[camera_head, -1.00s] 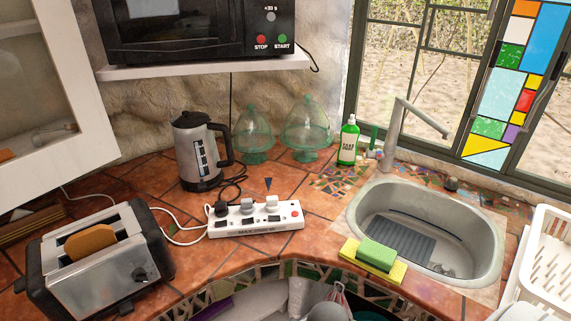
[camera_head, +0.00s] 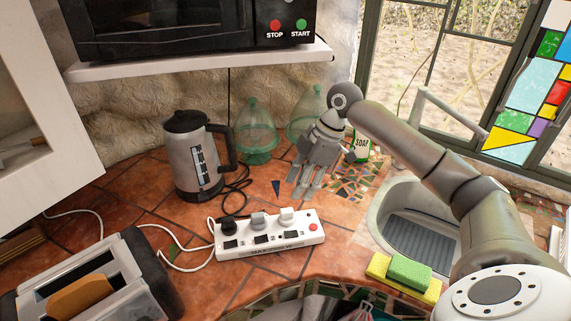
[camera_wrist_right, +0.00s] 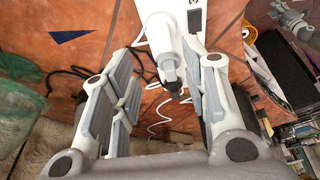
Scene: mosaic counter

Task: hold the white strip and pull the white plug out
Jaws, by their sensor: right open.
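The white strip (camera_head: 268,248) lies on the tiled counter, with a red button at its right end. Three plugs stand in a row in it: a black plug (camera_head: 230,226) at left, a grey one (camera_head: 259,219) in the middle and the white plug (camera_head: 287,215) at right. My right gripper (camera_head: 301,184) is open and empty, behind and above the strip's right end. In the right wrist view the strip (camera_wrist_right: 195,12) shows at the top, beyond the open fingers (camera_wrist_right: 160,75); a pale plug with a grey end shows between them, but I cannot tell which.
A kettle (camera_head: 195,160) stands behind the strip at left, and a toaster (camera_head: 95,285) stands front left. Glass domes (camera_head: 256,130) and a soap bottle (camera_head: 362,146) are at the back. A sponge (camera_head: 409,271) lies by the sink (camera_head: 385,215). White cables run left of the strip.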

